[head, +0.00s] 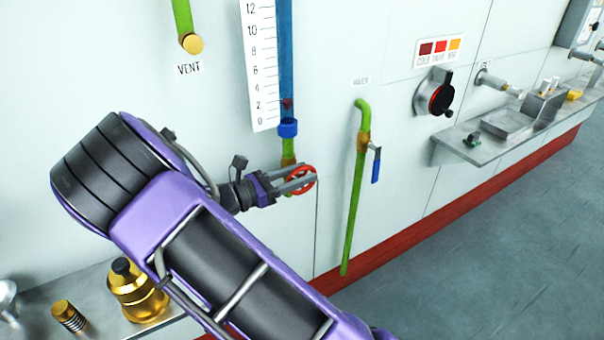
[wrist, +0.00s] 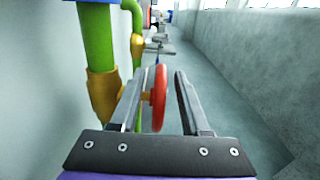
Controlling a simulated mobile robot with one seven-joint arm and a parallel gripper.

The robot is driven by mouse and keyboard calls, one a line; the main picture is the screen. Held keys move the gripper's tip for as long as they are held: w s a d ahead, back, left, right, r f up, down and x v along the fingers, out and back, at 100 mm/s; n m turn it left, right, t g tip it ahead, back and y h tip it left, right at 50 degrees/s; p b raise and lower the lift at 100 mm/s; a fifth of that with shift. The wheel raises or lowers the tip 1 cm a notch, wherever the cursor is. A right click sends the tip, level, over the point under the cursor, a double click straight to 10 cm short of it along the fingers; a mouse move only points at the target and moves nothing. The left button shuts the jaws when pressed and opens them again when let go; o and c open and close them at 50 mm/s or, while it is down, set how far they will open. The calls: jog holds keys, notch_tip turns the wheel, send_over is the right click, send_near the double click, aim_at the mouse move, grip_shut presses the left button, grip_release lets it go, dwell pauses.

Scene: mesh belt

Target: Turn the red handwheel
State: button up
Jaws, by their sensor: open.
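The red handwheel (head: 303,178) sits on a brass valve (head: 288,160) at the lower end of a blue gauge tube on the wall. My gripper (head: 299,181) is at the wheel in the head view, with its fingers overlapping it. In the wrist view the red handwheel (wrist: 159,98) stands edge-on between the two fingers of my gripper (wrist: 160,85). The wheel is close to the left finger, and a clear gap shows on its right. The jaws are open. I cannot tell whether the left finger touches the wheel or its stem.
A green pipe with a blue lever (head: 376,165) stands right of the wheel. A black rotary knob (head: 440,97) and a steel shelf (head: 470,148) are farther right. A brass vessel (head: 137,292) stands on a lower-left shelf. Open floor (head: 480,250) lies at right.

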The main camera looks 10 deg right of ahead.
jog(key=shift+d, duration=0.25)
grip_shut()
jog(key=shift+a, duration=0.1)
dwell(0.4)
